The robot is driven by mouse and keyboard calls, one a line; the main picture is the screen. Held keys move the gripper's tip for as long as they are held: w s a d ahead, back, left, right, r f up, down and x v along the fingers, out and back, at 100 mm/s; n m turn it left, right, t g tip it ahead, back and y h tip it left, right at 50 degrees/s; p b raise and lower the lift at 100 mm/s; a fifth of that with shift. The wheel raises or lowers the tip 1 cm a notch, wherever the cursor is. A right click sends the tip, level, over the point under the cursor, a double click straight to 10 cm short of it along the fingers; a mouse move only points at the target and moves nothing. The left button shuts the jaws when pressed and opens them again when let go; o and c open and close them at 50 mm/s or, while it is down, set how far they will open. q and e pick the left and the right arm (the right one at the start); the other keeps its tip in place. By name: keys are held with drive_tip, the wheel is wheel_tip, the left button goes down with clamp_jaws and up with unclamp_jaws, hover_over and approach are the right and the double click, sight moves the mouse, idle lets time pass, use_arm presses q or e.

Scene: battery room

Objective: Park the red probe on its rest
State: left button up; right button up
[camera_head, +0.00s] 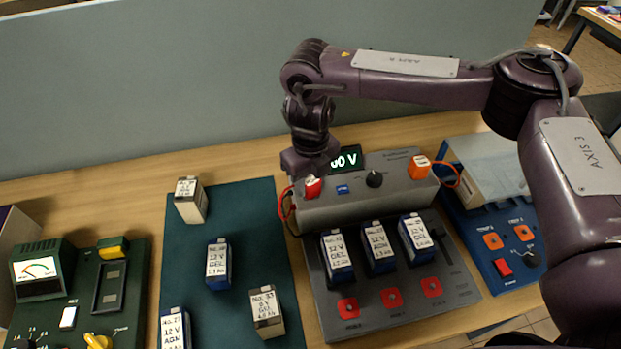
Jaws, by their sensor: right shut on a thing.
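My right gripper (309,168) is over the left end of the grey tester's (338,208) raised back part, pointing down. It is shut on the red probe (313,187), which shows as a small red block with a white mark just under the jaws. A red cable (283,205) loops down at the left side of the tester. The probe's rest is hidden by the gripper and probe; I cannot tell whether the probe touches it. My left gripper is out of view.
The tester has a display (347,158), a black knob (374,179) and an orange block (419,167) with a cable. Three batteries (379,247) stand in its front. More batteries stand on a green mat (240,195). A green meter unit (41,272) is left, a blue unit (507,240) right.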

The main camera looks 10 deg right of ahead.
sight(310, 179)
drive_tip(key=shift+f, duration=0.3)
drive_tip(key=o, duration=0.8)
drive_tip(key=shift+r, duration=0.2)
drive_tip(key=shift+r+p, duration=2.15)
drive_tip(key=shift+r, duration=0.8)
wheel_tip(310, 179, up, 5)
drive_tip(key=p, duration=0.4)
drive_tip(key=shift+p, duration=0.35)
drive_tip(key=shift+f, duration=0.1)
